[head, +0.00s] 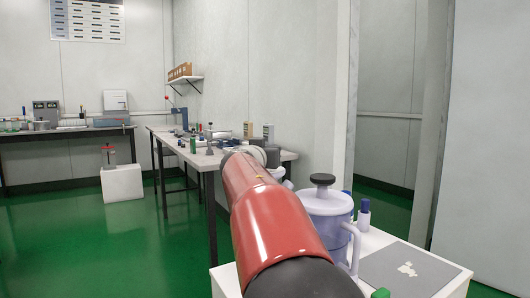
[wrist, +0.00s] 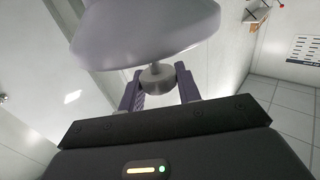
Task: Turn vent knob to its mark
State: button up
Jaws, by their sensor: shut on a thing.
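In the wrist view, a small grey round knob (wrist: 157,78) sits between the two purple fingers of my gripper (wrist: 158,86), which is shut on it. A large smooth pale lavender body (wrist: 145,30) fills the top of that view, just beyond the knob. No mark is readable on the knob or the body. In the head view, my red arm reaches forward and hides my gripper and the knob. A pale lavender jug (head: 326,213) with a dark cap (head: 322,180) and a side handle stands right of my arm. I cannot tell whether the held knob belongs to it.
The jug stands on a white-topped table (head: 452,285) with a grey mat (head: 408,272) and a blue-capped bottle (head: 363,218). A grey bench (head: 185,147) with tools and bottles stands behind my arm. A white box (head: 122,183) stands on the open green floor at left.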

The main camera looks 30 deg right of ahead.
jog(key=o, duration=0.9)
jog(key=shift+o, duration=0.2)
jog(key=v, duration=0.7)
jog(key=shift+s+a, duration=0.25)
jog(key=shift+a, duration=0.05)
